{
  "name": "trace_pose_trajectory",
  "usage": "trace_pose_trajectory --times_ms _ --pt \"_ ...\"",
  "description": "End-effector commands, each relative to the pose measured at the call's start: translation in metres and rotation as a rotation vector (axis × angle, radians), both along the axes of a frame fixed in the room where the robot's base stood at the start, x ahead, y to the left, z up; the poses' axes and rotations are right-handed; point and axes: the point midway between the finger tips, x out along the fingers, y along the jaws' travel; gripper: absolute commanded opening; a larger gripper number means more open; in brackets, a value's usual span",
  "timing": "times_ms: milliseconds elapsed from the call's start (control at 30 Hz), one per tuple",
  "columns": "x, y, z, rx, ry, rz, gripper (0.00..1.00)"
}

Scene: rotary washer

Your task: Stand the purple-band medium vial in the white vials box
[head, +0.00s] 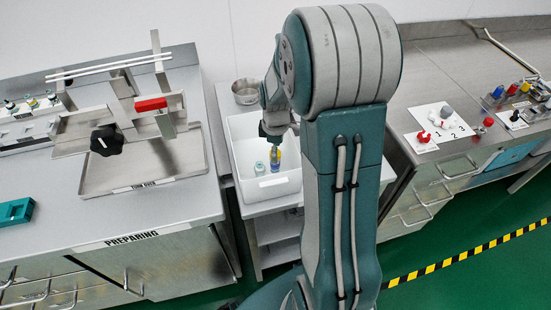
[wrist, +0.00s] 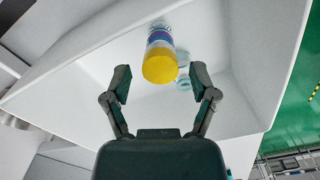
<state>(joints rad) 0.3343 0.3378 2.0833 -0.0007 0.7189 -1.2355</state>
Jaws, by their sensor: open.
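The purple-band vial (wrist: 159,42) has a yellow cap and white, purple and blue bands. In the wrist view its cap faces me, in line with the gap between my fingertips. In the head view the vial (head: 275,160) looks upright inside the white vials box (head: 281,188), its lower part low in the box. My gripper (wrist: 160,78) is open, with one finger on each side of the cap's line and no visible contact. In the head view my gripper is just above the vial, partly hidden by my arm.
A metal bowl (head: 246,91) is behind the box. Counters flank it, with a metal tray (head: 190,160) on the left.

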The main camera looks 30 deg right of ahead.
Motion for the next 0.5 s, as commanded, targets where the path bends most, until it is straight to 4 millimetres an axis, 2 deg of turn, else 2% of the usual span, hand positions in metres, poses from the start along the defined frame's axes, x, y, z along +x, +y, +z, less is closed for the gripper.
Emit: trace_pose_trajectory --times_ms 33,200,500 --pt "0.001 0.000 0.012 -0.002 -0.006 0.000 0.75" --pt "0.001 0.000 0.045 -0.002 -0.004 0.000 0.75" --pt "-0.001 0.003 0.074 -0.003 -0.008 -0.011 0.75"
